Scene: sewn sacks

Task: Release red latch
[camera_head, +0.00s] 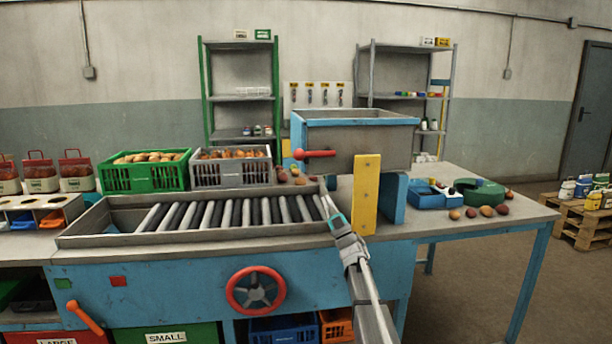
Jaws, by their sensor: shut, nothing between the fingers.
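A red lever with a round knob (315,154) sticks out to the left from the grey hopper (380,148) with a blue rim. It lies about level. A second, orange-red handle (86,318) slants on the blue front panel at lower left. Which of these is the red latch I cannot tell for sure. My gripper (330,208) is shut and empty at the right end of the roller bed, below the hopper lever and apart from it. The fingertips are small and partly hard to make out against the rollers.
A yellow upright plate (365,194) stands just right of my gripper, before the hopper. The roller tray (100,241) lies left, with a red handwheel (255,290) below. Green (147,178) and grey (230,172) crates stand behind. A blue tray (425,199) and loose potatoes lie right.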

